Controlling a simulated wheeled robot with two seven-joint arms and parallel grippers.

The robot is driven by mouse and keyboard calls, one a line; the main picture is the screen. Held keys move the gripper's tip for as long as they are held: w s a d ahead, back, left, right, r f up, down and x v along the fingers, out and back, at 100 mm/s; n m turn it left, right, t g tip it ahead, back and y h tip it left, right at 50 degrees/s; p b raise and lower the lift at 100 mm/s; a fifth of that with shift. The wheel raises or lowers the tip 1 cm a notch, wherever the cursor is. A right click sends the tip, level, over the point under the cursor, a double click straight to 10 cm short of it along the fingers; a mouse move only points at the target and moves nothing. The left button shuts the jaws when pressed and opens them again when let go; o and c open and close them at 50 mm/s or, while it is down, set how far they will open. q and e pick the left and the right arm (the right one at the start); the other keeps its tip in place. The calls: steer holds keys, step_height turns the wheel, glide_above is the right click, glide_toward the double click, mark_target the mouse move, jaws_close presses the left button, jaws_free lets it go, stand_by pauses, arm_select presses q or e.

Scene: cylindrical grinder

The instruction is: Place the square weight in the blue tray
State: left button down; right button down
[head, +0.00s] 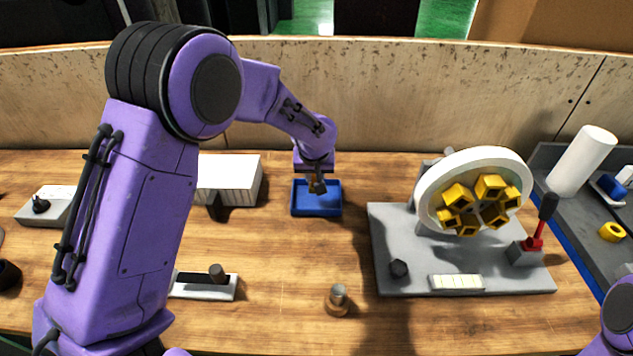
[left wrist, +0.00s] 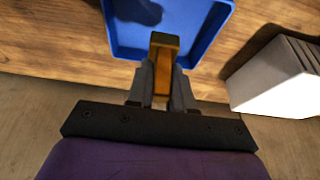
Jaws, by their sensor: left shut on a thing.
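The blue tray (head: 329,212) lies on the wooden table near its back edge, and its rim also shows in the left wrist view (left wrist: 110,35). My left gripper (head: 317,188) is over the tray, pointing down. In the left wrist view my left gripper (left wrist: 160,85) is shut on a brass-coloured block with a square end, the square weight (left wrist: 163,60). The weight overlaps the tray's near edge in that view; its height above the tray floor is hard to tell. A dark shadow falls inside the tray. My right gripper is out of view.
A white ribbed box (head: 230,178) stands left of the tray. A grey plate (head: 392,230) with a white wheel (head: 475,160) holding yellow cups stands to the right. A small round metal piece (head: 337,300) stands in front. The table between is clear.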

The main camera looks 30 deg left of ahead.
arm_select(q)
steer(key=shift+s+d+x, duration=0.1)
steer(key=shift+d+x, duration=0.05)
steer(key=shift+x, duration=0.85)
steer(key=shift+s+d+x, duration=0.15)
steer(key=shift+d+x, duration=0.05)
steer(key=shift+x, duration=0.8)
steer(key=shift+f, duration=0.25)
steer(key=c, duration=1)
jaws_free()
steer(key=v, duration=1.2)
steer(key=shift+b, duration=0.4)
steer(key=shift+r, duration=0.1)
